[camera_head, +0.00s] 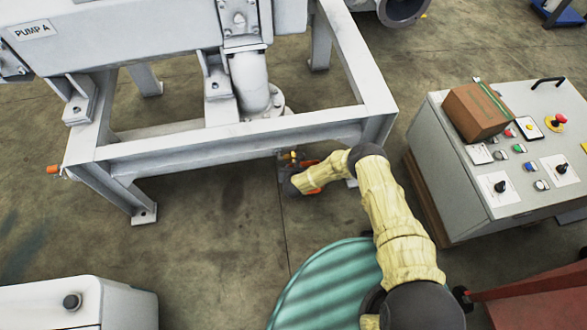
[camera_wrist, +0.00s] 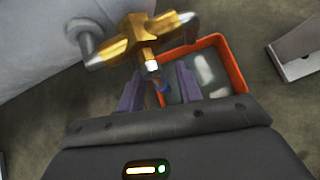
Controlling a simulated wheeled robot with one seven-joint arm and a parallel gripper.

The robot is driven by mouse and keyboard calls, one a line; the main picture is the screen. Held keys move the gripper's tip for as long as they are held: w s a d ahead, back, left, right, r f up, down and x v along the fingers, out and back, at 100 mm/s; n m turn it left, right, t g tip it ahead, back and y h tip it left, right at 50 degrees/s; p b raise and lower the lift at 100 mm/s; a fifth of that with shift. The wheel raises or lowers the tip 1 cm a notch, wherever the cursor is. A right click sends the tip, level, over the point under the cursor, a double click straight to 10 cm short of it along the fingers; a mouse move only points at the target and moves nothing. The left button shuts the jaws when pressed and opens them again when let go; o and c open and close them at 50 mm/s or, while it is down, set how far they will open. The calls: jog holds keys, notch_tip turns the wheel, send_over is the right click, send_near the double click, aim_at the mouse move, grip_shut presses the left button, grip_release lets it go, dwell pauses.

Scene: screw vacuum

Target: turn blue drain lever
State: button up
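A brass valve (camera_wrist: 143,38) sits on a grey pipe in the wrist view; in the head view it is a small yellow spot (camera_head: 292,155) under the frame's front beam. The blue lever (camera_wrist: 161,86) shows as a small strip below the valve body, between my fingers. My gripper (camera_wrist: 159,75) has its two fingers apart, one on each side of the lever. I cannot tell whether either finger touches it. In the head view the end of my arm (camera_head: 297,184) is beside the valve, and the fingers are hidden.
An orange-rimmed tray (camera_wrist: 238,68) lies under the valve. The white pump frame (camera_head: 235,146) stands close above it. A control console (camera_head: 452,190) with a cardboard box (camera_head: 474,112) is at the right, and a teal ribbed drum (camera_head: 325,290) is in front.

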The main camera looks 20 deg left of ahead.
jog(key=p+v, duration=0.7)
jog(key=v, duration=1)
jog(key=shift+s+p, duration=0.2)
jog(key=shift+p, duration=0.1)
jog(key=shift+w+r, duration=0.1)
